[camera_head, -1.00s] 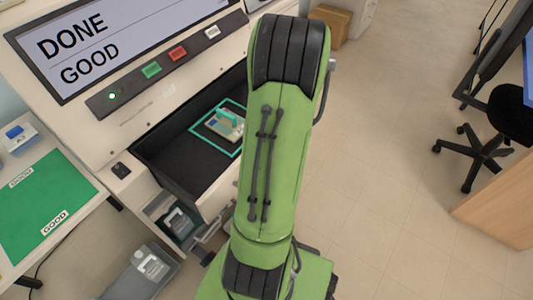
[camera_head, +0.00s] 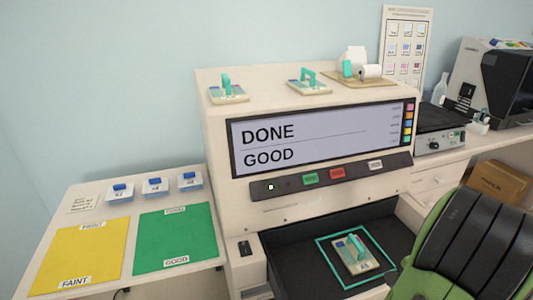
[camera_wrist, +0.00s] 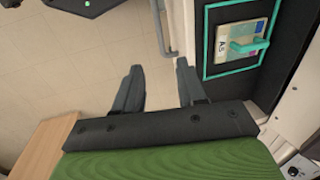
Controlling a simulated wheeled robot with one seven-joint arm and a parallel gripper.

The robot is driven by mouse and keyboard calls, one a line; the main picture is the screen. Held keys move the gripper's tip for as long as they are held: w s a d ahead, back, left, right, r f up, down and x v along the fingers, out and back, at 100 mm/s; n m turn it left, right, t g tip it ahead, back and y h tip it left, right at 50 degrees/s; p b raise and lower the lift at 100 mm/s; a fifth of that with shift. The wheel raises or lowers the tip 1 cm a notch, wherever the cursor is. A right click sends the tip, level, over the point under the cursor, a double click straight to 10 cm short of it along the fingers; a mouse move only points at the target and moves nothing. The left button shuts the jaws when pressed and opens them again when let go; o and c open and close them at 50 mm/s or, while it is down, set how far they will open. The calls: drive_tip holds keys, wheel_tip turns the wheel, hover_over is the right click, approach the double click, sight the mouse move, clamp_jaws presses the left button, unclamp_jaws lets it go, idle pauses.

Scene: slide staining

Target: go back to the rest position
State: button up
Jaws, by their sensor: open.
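My gripper (camera_wrist: 160,88) is open and empty in the wrist view. Its two dark fingers stand apart over the pale tiled floor, to the left of the machine's open drawer. My green arm (camera_head: 470,250) shows at the right edge of the head view; the gripper itself is outside that view. A slide holder marked A5 (camera_head: 352,256) with a teal handle lies inside the teal square in the black drawer (camera_head: 290,262). The holder also shows at the top right of the wrist view (camera_wrist: 232,42), apart from my fingers. The machine's screen (camera_head: 320,138) reads DONE and GOOD.
Two more teal-handled holders (camera_head: 228,92) (camera_head: 309,82) and a roll dispenser sit on the machine's top. A side table bears a yellow mat (camera_head: 85,250), a green mat (camera_head: 175,238) and several blue-topped blocks. Open floor (camera_wrist: 80,60) lies beside the drawer.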

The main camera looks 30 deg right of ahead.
drive_tip(key=w+a+r+n+h+p, duration=0.1)
drive_tip(key=w+a+r+n+p, duration=0.3)
drive_tip(key=w+a+r+n, duration=0.8)
drive_tip(key=s+a+r+n+t+p, duration=0.1)
drive_tip(key=a+r+n, duration=0.1)
drive_tip(key=a, duration=0.4)
drive_tip(key=s+a+r+n+t+y+p, duration=0.1)
drive_tip(key=s+a+r+n, duration=0.1)
drive_tip(key=a, duration=0.5)
drive_tip(key=s+a+r+n+t+p, duration=0.1)
drive_tip(key=s+a+r+n, duration=0.1)
drive_tip(key=a+r+n, duration=0.2)
drive_tip(key=a+r, duration=0.1)
drive_tip(key=a, duration=0.2)
drive_tip(key=shift+s+r, duration=0.2)
drive_tip(key=shift+r, duration=0.1)
